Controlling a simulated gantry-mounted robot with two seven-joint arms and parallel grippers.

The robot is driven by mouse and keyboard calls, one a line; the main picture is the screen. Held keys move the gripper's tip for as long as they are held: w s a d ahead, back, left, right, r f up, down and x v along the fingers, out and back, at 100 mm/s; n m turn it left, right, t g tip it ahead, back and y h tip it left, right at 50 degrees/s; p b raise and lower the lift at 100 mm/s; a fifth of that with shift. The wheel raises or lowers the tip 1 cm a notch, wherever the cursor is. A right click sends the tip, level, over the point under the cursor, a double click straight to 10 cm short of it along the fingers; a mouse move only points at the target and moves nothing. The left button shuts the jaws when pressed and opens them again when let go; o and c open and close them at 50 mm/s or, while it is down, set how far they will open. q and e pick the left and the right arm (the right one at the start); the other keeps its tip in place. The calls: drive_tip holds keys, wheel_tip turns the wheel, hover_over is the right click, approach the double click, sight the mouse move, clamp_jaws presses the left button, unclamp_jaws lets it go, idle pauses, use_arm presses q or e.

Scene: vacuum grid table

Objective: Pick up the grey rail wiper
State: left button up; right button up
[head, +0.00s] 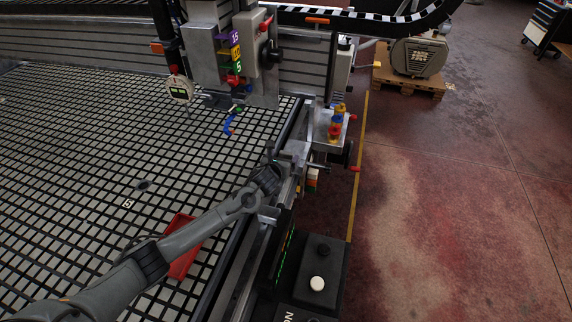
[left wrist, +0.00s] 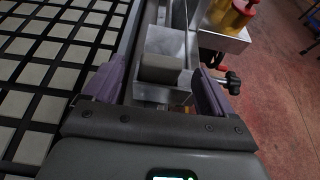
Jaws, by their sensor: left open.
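My left gripper (head: 274,168) is at the rail along the table's right edge, its arm reaching in from the lower left. In the left wrist view its two purple fingers (left wrist: 159,82) are open, one on each side of a small grey-brown block, which looks like the grey rail wiper (left wrist: 160,68). The block sits against a silver metal carriage on the rail. A gap seems to show beside it, but I cannot tell whether either finger touches it. In the head view the wiper cannot be made out behind the gripper. My right gripper is in neither view.
The black-and-grey grid table (head: 80,150) fills the left, with a red tray (head: 184,262) partly under my arm. A small shelf with yellow and red items (head: 336,125) and a red-tipped lever (head: 354,169) stand close beyond the gripper. A black control box (head: 318,262) is nearer.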

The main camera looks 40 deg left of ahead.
sight(285, 154)
use_arm(q)
drive_tip(key=shift+b+x, duration=0.55)
drive_tip(key=shift+x, duration=1.45)
drive_tip(key=shift+w+d, duration=0.1)
drive_tip(key=c, duration=1.1)
drive_tip(key=shift+o, duration=0.2)
drive_tip(key=shift+r, duration=0.1)
